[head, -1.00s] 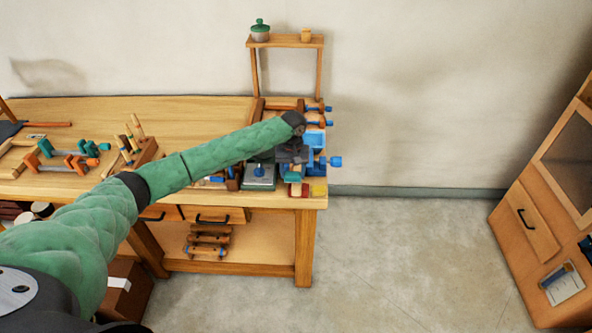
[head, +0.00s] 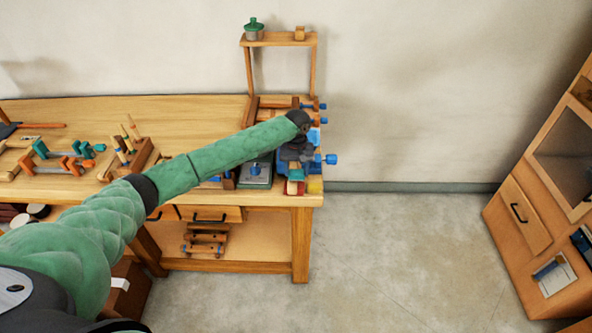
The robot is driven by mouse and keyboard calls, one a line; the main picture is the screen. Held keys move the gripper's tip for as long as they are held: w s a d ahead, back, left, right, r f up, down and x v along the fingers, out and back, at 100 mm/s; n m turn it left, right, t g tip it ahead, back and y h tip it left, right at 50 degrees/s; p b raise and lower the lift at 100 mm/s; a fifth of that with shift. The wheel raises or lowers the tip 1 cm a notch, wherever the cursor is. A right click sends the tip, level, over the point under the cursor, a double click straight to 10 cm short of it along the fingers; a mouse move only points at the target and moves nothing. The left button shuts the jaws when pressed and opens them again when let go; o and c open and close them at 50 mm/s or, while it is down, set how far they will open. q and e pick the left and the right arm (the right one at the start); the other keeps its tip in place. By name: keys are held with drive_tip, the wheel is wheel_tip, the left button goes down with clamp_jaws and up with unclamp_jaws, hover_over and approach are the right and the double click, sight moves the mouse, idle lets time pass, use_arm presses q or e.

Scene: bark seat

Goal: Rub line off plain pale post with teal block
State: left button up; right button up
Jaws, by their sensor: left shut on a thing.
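My left gripper (head: 297,163) is at the right end of the workbench, pointing down over the blue vise (head: 315,167). It is shut on a small teal block (head: 296,175), which shows just below the fingers. My right gripper is not in view.
The workbench (head: 200,110) holds orange and teal clamps (head: 68,162) at left, a tool block, and a grey box with a blue knob (head: 255,172) beside the vise. A wooden shelf frame (head: 280,40) rises behind. A cabinet (head: 540,190) stands right; the floor between is clear.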

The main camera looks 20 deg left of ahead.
use_arm(q)
drive_tip(key=shift+w+r, duration=0.2)
drive_tip(key=shift+r, duration=2.7)
